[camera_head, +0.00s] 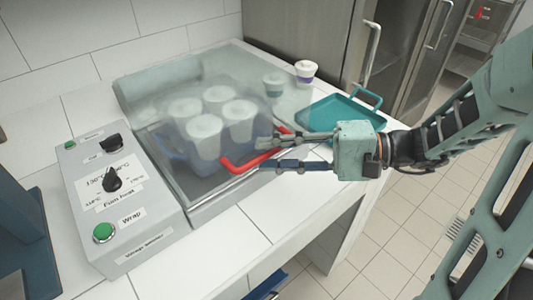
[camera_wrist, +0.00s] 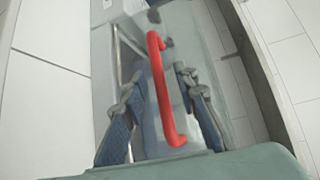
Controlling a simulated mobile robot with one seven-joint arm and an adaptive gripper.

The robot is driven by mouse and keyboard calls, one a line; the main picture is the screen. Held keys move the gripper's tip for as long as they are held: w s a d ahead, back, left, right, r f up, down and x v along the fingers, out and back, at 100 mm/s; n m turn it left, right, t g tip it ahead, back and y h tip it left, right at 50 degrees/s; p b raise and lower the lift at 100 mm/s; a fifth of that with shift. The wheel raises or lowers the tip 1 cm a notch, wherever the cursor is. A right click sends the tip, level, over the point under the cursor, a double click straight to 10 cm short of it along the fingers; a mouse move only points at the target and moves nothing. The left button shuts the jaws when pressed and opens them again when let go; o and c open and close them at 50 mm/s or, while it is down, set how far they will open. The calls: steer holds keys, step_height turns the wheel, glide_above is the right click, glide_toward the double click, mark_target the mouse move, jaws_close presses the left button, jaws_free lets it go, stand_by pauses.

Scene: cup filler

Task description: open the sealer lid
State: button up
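The sealer's translucent lid (camera_head: 170,110) lies over several white-topped cups (camera_head: 205,127); I cannot tell whether it is fully down or slightly raised at the front. Its red bar handle (camera_head: 238,164) is at the lid's front edge, and also shows in the wrist view (camera_wrist: 163,95). My gripper (camera_head: 262,153) reaches in from the right with its two fingers apart. In the wrist view the handle runs between the fingers, with a visible space on each side. Neither finger is seen gripping it.
The grey control box (camera_head: 125,205) with knobs and green buttons stands left of the sealer. A teal tray (camera_head: 340,118) lies to the right, with a white cup (camera_head: 306,70) and another cup (camera_head: 273,84) behind it. The white counter (camera_head: 240,235) is clear in front.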

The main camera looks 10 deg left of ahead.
steer(key=shift+s+a+f, duration=0.1)
steer(key=shift+a, duration=0.55)
jaws_close()
